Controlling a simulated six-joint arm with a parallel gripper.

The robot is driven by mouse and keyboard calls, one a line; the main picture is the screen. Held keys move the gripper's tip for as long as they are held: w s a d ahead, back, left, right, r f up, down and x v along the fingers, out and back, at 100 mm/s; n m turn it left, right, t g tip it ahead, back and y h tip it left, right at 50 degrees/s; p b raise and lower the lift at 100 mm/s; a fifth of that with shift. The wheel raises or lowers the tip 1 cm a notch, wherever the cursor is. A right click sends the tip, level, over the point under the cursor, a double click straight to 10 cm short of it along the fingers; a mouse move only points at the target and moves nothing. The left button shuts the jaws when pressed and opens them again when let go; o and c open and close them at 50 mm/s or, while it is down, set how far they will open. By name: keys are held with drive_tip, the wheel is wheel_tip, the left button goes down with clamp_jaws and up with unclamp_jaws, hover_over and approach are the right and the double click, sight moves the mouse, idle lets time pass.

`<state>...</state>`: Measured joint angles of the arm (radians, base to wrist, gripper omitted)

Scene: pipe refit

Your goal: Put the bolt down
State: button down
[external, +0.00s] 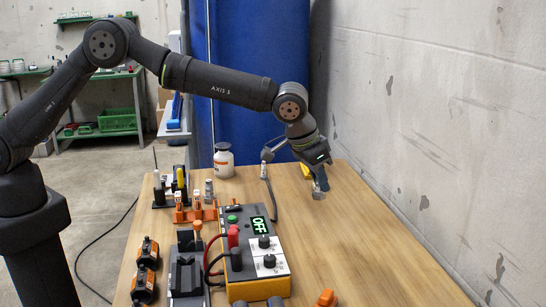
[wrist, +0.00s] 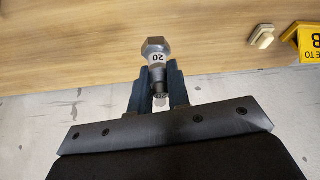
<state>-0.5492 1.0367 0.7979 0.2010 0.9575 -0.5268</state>
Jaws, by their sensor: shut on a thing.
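The bolt (wrist: 156,47) is a silver hex-headed piece with a white band marked 20. In the wrist view it stands between the two blue-grey fingers of my gripper (wrist: 157,78), head sticking out past the tips and threaded end showing between the fingers. My gripper is shut on it. In the external view my gripper (external: 319,181) hangs above the right back part of the wooden table (external: 345,245), with the bolt's grey head (external: 319,195) at its lower end. The exact height above the table is hard to tell.
An orange control box (external: 258,290) with an OFF display stands at the table's front middle. Left of it are an orange rack (external: 195,214) and black-orange parts (external: 145,270). A yellow sign (wrist: 309,43) lies nearby. The table's right side is mostly clear.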

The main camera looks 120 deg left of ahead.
drive_tip(key=shift+s+d+r, duration=0.15)
drive_tip(key=shift+s+r, duration=0.1)
drive_tip(key=shift+s, duration=0.05)
drive_tip(key=s, duration=1.7)
drive_tip(key=shift+n, duration=0.3)
drive_tip(key=s+a+f, duration=0.1)
drive_tip(key=a+f, duration=0.1)
drive_tip(key=a, duration=0.1)
drive_tip(key=s+a+f, duration=0.1)
drive_tip(key=a+f, duration=0.1)
drive_tip(key=a, duration=0.2)
drive_tip(key=s+a+f, duration=0.1)
drive_tip(key=a+f, duration=0.1)
drive_tip(key=a, duration=0.2)
drive_tip(key=shift+s+f, duration=0.3)
drive_tip(key=shift+s, duration=0.05)
drive_tip(key=shift+f, duration=2.05)
drive_tip(key=shift+f, duration=0.2)
drive_tip(key=c, duration=1.4)
unclamp_jaws()
drive_tip(key=shift+o, duration=0.2)
